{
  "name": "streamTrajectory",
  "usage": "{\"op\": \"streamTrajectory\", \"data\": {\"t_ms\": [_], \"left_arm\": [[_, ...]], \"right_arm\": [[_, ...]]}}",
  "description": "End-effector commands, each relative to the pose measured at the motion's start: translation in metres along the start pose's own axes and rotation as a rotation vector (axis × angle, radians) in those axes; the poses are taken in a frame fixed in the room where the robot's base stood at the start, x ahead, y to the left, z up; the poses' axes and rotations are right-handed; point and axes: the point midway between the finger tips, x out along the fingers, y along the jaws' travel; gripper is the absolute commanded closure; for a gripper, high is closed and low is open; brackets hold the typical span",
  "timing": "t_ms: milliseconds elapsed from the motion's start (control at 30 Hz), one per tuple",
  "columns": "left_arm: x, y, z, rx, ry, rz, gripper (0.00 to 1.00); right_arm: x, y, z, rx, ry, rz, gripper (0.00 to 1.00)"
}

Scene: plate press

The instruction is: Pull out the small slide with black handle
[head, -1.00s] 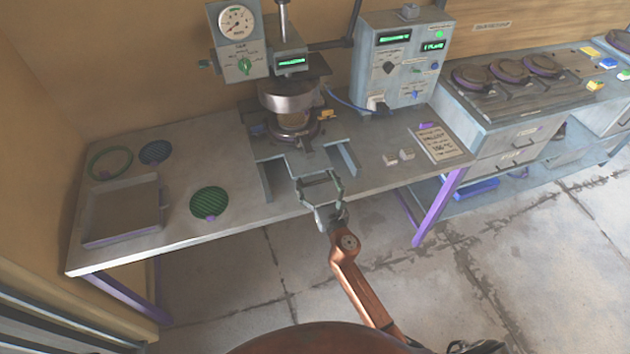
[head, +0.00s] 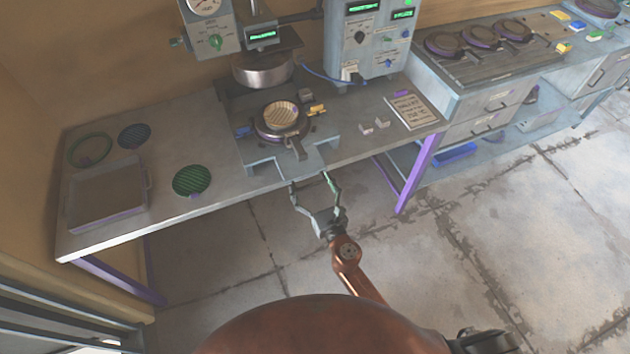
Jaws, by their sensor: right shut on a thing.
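The small slide (head: 283,160) is a grey plate in the press frame, extended forward between two side rails. On it sits a round dark plate (head: 283,118) with a pale round face and a dark handle (head: 297,149) pointing at me. The plate stands forward of the metal press head (head: 262,71). My right gripper (head: 309,181) is at the slide's front end, in front of the bench edge. It is shut on the slide, though its fingers look wide apart and the exact contact is small. My left gripper is not in view.
The bench (head: 222,208) holds a shallow tray (head: 107,192), a green ridged disc (head: 192,181) and small white blocks (head: 374,126). A control box (head: 372,45) stands behind, and a hot-plate unit (head: 490,66) at right. The floor in front is clear.

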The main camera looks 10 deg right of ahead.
Motion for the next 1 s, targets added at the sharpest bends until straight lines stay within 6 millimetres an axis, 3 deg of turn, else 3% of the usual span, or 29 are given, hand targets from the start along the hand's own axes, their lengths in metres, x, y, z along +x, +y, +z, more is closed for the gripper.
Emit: {"op": "streamTrajectory", "data": {"t_ms": [100, 200, 233, 400, 500, 667, 867, 1000], "left_arm": [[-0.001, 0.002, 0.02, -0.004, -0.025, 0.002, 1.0], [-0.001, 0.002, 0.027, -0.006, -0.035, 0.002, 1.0], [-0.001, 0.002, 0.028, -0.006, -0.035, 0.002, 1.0], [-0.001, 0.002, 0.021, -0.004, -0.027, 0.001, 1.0], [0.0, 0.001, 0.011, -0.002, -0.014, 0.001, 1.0], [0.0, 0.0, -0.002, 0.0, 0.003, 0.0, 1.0], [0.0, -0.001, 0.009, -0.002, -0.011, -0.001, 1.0], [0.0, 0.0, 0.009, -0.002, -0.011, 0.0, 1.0]], "right_arm": [[0.0, 0.0, 0.0, -0.001, 0.0, 0.0, 0.63], [0.0, -0.001, 0.0, -0.001, 0.0, -0.001, 0.63], [-0.001, -0.001, 0.0, -0.001, 0.0, -0.001, 0.19], [-0.001, -0.001, 0.0, -0.001, 0.0, -0.002, 0.07], [-0.001, -0.001, 0.0, 0.0, 0.0, -0.002, 0.01], [-0.001, -0.001, 0.0, 0.0, 0.0, -0.002, 0.01], [-0.005, -0.001, 0.0, -0.001, 0.0, -0.002, 0.01], [-0.023, -0.002, -0.001, 0.0, 0.002, -0.002, 0.01]]}}
